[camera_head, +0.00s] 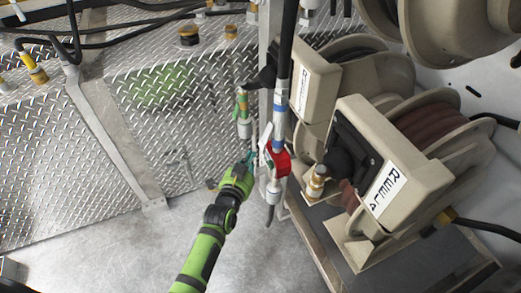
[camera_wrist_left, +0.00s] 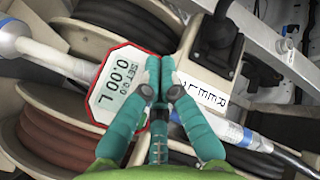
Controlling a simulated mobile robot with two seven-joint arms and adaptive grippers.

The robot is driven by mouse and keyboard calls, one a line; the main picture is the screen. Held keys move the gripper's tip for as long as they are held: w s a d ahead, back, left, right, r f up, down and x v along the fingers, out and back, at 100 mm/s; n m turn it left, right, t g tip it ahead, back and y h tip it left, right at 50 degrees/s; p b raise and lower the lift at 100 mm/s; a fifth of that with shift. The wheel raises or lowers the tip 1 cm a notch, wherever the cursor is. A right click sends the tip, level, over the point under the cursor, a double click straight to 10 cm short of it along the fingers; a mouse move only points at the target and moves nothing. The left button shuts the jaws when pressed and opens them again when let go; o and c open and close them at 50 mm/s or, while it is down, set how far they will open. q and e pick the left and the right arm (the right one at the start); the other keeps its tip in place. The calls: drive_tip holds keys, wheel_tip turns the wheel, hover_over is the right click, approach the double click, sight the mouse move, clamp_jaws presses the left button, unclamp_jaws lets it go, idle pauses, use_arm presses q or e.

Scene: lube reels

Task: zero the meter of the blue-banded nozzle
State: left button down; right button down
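The blue-banded nozzle (camera_head: 278,112) hangs upright in front of the reels in the head view. Its red-rimmed meter (camera_head: 281,162) sits below the blue bands. In the left wrist view the meter (camera_wrist_left: 122,85) faces me, and its display reads 0.00 L with a smaller line above it that is hard to read. The blue band (camera_wrist_left: 258,142) shows at lower right there. My left gripper (camera_head: 250,160) is just left of the meter. In the wrist view its teal fingertips (camera_wrist_left: 160,64) are close together in front of the meter's right part, holding nothing; contact is unclear. My right gripper is not in view.
A green-banded nozzle (camera_head: 243,112) hangs close to the left. Beige hose reels (camera_head: 392,170) stand on the right. A diamond-plate panel (camera_head: 60,150) fills the left side. The grey floor (camera_head: 110,255) is clear at lower left.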

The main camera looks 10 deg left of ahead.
use_arm(q)
drive_tip(key=shift+s+a+p, duration=0.5)
drive_tip(key=shift+s+a, duration=0.3)
drive_tip(key=shift+a, duration=0.2)
drive_tip(key=shift+s+a+p, duration=0.5)
drive_tip(key=shift+s+a, duration=0.25)
drive_tip(key=shift+a, duration=0.2)
drive_tip(key=s+a+f+n+g+p, duration=0.15)
drive_tip(key=s+f+g, duration=0.25)
drive_tip(key=s+f, duration=0.75)
drive_tip(key=s+d+f+n+g, duration=0.15)
drive_tip(key=s+f+g, duration=0.25)
drive_tip(key=s+f, duration=0.75)
drive_tip(key=s+a+f+n+g, duration=0.1)
drive_tip(key=s+f+g, duration=0.1)
drive_tip(key=s+f, duration=0.2)
drive_tip(key=s+a+f+n+g+y, duration=0.1)
drive_tip(key=s+f, duration=0.4)
drive_tip(key=s, duration=0.6)
drive_tip(key=s+a+f+n+g, duration=0.1)
drive_tip(key=s+a+f+g, duration=0.2)
drive_tip(key=s, duration=0.4)
drive_tip(key=shift+s+f+g+y+p, duration=0.3)
drive_tip(key=shift+s+f+g+y, duration=0.1)
drive_tip(key=shift+f+g, duration=0.3)
